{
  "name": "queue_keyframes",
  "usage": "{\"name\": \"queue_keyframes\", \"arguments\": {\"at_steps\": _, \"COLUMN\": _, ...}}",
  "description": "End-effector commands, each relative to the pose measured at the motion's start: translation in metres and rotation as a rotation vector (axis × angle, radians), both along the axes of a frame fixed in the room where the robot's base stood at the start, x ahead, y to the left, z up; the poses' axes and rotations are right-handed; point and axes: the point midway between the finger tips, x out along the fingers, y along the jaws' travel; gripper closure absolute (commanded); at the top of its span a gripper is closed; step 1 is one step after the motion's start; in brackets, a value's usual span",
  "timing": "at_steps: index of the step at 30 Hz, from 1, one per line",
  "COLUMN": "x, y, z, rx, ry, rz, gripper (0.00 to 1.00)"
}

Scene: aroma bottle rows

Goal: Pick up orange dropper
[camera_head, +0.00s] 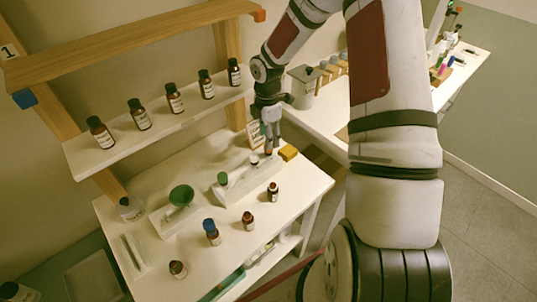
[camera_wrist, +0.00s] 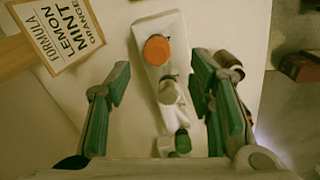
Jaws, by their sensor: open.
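The orange dropper (camera_wrist: 157,50) shows in the wrist view as a round orange top at the far end of a narrow white rack (camera_wrist: 147,28). A light-topped dropper (camera_wrist: 167,93) and a green-topped dropper (camera_wrist: 182,142) stand in the same rack. My gripper (camera_wrist: 160,75) is open above the rack, with its green fingers on either side and nothing held. In the head view my gripper (camera_head: 271,140) hangs over the right end of the rack (camera_head: 248,183).
A formula card (camera_wrist: 62,35) reads lemon, mint, orange. Brown bottles (camera_head: 213,232) stand in front of the rack; others line the shelf (camera_head: 160,130) above left.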

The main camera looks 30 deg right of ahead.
Motion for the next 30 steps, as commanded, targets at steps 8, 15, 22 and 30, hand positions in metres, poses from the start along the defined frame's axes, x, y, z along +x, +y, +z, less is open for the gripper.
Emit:
{"name": "queue_keyframes", "arguments": {"at_steps": 8, "x": 0.001, "y": -0.001, "z": -0.018, "rx": 0.0, "ry": 0.0, "rz": 0.001, "gripper": 0.52}}
{"name": "queue_keyframes", "arguments": {"at_steps": 15, "x": 0.003, "y": -0.004, "z": -0.049, "rx": 0.0, "ry": 0.001, "rz": 0.0, "gripper": 0.52}}
{"name": "queue_keyframes", "arguments": {"at_steps": 22, "x": 0.004, "y": -0.005, "z": -0.059, "rx": -0.001, "ry": -0.002, "rz": 0.0, "gripper": 0.52}}
{"name": "queue_keyframes", "arguments": {"at_steps": 30, "x": 0.004, "y": -0.005, "z": -0.059, "rx": -0.001, "ry": -0.002, "rz": 0.0, "gripper": 0.7}}
